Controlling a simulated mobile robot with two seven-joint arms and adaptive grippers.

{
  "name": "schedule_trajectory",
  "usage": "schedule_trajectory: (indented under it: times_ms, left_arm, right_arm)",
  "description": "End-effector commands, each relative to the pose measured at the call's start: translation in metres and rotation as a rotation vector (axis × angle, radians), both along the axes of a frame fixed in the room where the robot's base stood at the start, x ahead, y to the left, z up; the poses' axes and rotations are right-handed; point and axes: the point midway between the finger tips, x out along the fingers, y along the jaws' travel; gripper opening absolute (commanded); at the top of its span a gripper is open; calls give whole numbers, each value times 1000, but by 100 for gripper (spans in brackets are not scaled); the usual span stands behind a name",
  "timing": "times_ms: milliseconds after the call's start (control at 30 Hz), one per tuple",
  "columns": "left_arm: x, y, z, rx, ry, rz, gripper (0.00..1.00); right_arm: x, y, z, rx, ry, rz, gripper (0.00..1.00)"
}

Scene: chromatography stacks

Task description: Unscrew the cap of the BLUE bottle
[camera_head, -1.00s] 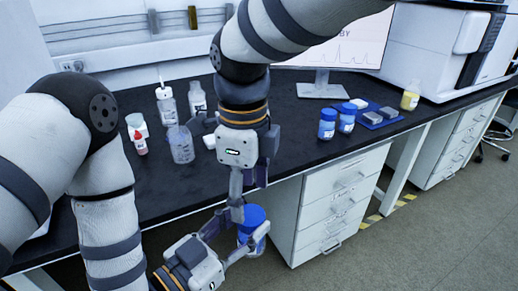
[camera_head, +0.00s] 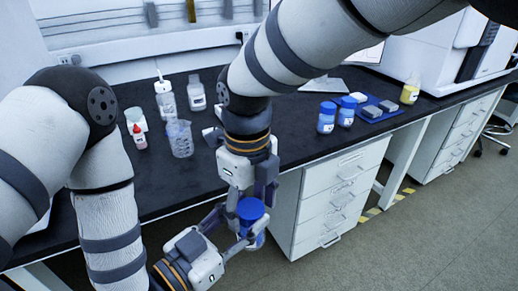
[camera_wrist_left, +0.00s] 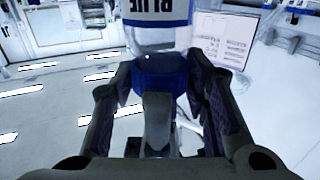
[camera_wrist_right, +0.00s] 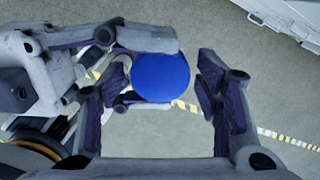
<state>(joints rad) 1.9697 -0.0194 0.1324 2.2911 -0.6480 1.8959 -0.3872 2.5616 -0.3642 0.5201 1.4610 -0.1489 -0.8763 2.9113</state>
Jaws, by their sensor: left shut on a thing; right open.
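The blue bottle (camera_head: 254,240) is held upright in front of the bench, its round blue cap (camera_head: 250,208) on top. My left gripper (camera_head: 242,233) is shut on the bottle's body from the left. In the left wrist view the bottle's label (camera_wrist_left: 156,8) reads BLUE. My right gripper (camera_head: 250,196) is open just above the cap, pointing down. In the right wrist view the cap (camera_wrist_right: 160,77) shows as a blue disc between the spread fingers, nearer the left finger, and my left gripper's fingers lie behind it. Whether a right finger touches the cap is unclear.
Two blue-filled bottles (camera_head: 326,118) and a blue mat (camera_head: 377,115) are to the right. A drawer cabinet (camera_head: 335,195) stands close right of the held bottle.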

Motion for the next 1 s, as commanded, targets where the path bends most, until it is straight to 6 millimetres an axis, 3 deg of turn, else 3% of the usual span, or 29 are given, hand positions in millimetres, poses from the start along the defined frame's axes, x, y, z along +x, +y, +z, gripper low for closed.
schedule_trajectory:
  times_ms: [67,267,367,600,833,867,933,1000]
  left_arm:
    - [0,0,1,-1,-2,0,0]
    - [0,0,1,-1,-2,0,0]
    - [0,0,1,-1,-2,0,0]
    - [0,0,1,-1,-2,-1,0]
    - [0,-1,1,-1,0,-3,0]
    - [0,-1,0,-1,0,-3,0]
    - [0,-1,0,-1,0,-3,0]
    - [0,-1,0,-1,0,-2,0]
  right_arm:
    - [0,0,0,-1,-1,0,54]
    - [0,0,1,0,0,0,8]
    - [0,0,1,0,0,17,8]
    - [0,0,1,-1,-1,297,9]
    - [0,1,1,0,-2,303,8]
    - [0,1,1,0,-2,302,48]
    - [0,1,1,0,-2,301,62]
    - [0,1,1,0,-2,301,62]
